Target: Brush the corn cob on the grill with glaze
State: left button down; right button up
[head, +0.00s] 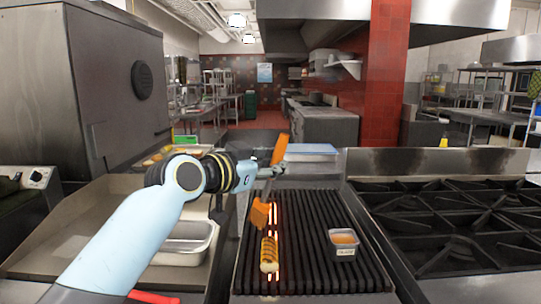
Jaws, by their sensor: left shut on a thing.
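The corn cob (269,253) lies on the black ridged grill (310,215), left of its middle, with dark char bands on it. A small square container of orange glaze (343,242) stands on the grill to the right of the cob. My left gripper (272,172) is shut on the orange handle of a brush (280,150). The brush is tilted, handle up, with its orange head (260,212) down just beyond the far end of the cob. I cannot tell whether the head touches the cob or the grill. My right gripper is not in view.
A burner stove (455,215) adjoins the grill on the right. A metal pan (185,243) sits on the left under my arm. A white-blue tray (308,152) lies behind the grill. The grill's right half is clear around the container.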

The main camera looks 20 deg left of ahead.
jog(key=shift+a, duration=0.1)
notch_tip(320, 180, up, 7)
jog(key=p, duration=0.6)
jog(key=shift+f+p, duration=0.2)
jog(key=shift+p, duration=0.15)
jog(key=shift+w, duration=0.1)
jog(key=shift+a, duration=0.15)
dwell(0.9)
